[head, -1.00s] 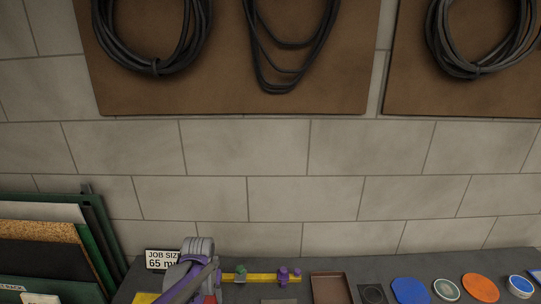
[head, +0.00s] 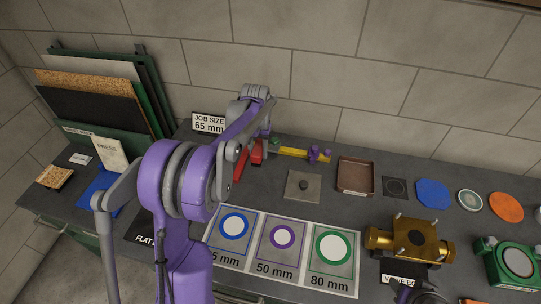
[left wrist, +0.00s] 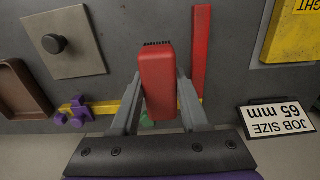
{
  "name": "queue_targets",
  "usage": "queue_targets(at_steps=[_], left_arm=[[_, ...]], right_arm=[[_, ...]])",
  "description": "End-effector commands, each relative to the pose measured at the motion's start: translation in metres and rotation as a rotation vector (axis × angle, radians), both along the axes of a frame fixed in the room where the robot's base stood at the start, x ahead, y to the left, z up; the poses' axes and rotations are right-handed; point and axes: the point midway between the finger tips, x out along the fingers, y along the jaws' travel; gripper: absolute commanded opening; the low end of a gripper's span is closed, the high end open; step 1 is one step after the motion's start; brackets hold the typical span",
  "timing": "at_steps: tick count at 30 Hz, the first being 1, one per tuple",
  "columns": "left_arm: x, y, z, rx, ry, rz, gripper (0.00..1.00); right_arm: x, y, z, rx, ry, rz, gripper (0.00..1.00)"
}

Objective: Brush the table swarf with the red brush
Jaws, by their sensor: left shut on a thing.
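My left gripper (head: 258,152) is at the back of the bench, in front of the job size sign. In the left wrist view its fingers (left wrist: 158,110) are shut on the red brush (left wrist: 158,85), a red block with dark bristles at its far end. The red brush (head: 257,150) also shows in the head view, partly hidden by the gripper. I cannot make out any swarf on the dark table (head: 330,205). Only a dark and purple piece of my right arm shows at the bottom edge of the head view; its jaws cannot be made out.
A separate red bar (left wrist: 201,50) lies beside the brush. A yellow bar (head: 291,152) with purple and green fittings, a knobbed plate (head: 303,187) and a brown tray (head: 356,176) are to the right. A size card (head: 257,262) and a brass valve body (head: 410,240) lie nearer.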

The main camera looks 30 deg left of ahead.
Motion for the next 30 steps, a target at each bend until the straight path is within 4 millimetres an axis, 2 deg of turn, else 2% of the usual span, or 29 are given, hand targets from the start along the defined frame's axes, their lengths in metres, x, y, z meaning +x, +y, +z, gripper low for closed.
queue_targets(at_steps=[5,16,21,30], left_arm=[[-0.001,0.003,-0.010,-0.001,0.003,0.004,0.00],[-0.002,0.002,-0.059,0.000,0.003,0.003,0.00],[0.016,0.006,-0.054,0.000,0.000,0.003,0.00],[0.023,0.008,-0.055,0.000,0.001,0.003,0.00]], right_arm=[[-0.003,0.000,-0.006,0.000,0.007,0.000,0.50],[-0.015,0.000,-0.032,0.000,0.030,0.000,0.50],[-0.013,0.000,-0.026,0.000,0.025,0.000,0.50],[-0.012,0.000,-0.025,0.000,0.024,0.000,0.50]])
